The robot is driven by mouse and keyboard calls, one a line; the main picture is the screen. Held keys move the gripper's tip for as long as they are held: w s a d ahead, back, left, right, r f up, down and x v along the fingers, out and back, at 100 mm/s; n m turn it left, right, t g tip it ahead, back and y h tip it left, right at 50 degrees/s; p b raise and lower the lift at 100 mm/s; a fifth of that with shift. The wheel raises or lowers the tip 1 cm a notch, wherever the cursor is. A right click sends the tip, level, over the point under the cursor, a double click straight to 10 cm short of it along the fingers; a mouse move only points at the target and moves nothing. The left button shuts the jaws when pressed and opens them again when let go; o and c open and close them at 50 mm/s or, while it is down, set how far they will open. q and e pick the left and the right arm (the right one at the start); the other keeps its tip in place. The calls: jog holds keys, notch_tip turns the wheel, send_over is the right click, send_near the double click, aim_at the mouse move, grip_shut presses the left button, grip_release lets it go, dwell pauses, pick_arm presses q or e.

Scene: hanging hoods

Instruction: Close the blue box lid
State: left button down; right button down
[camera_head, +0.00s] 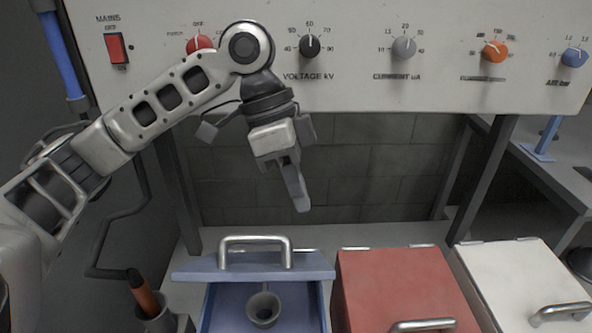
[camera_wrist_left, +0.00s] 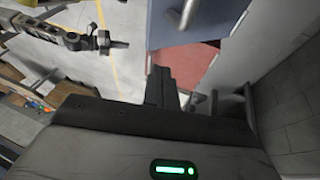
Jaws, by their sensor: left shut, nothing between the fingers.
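The blue box (camera_head: 211,310) stands at the front, left of centre in the head view. Its blue lid (camera_head: 205,266) is open and raised at the back, with a metal bar handle (camera_head: 255,239) along its upper edge. A grey cup-shaped thing (camera_head: 263,308) sits inside the box. My left gripper (camera_head: 301,207) is shut and empty, pointing down, above and behind the lid and slightly right of its handle, apart from it. In the left wrist view, the gripper's dark fingers (camera_wrist_left: 160,86) show below the blue lid (camera_wrist_left: 213,14). My right gripper is not in the head view.
A red-lidded box (camera_head: 395,285) and a white-lidded box (camera_head: 520,275), both shut, stand to the right. A holder (camera_head: 165,322) with an orange-handled tool is at the left. A control panel (camera_head: 350,90) with knobs spans the back above a brick wall.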

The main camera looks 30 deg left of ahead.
aim_at(318, 270)
pick_arm(q)
jog(key=x, duration=0.3)
jog(key=s+x, duration=0.1)
jog(key=x, duration=0.3)
jog(key=shift+s+d+f, duration=0.1)
jog(key=shift+s, duration=0.05)
jog(key=shift+s+d+f, duration=0.2)
jog(key=shift+s+f, duration=0.05)
jog(key=shift+f, duration=0.15)
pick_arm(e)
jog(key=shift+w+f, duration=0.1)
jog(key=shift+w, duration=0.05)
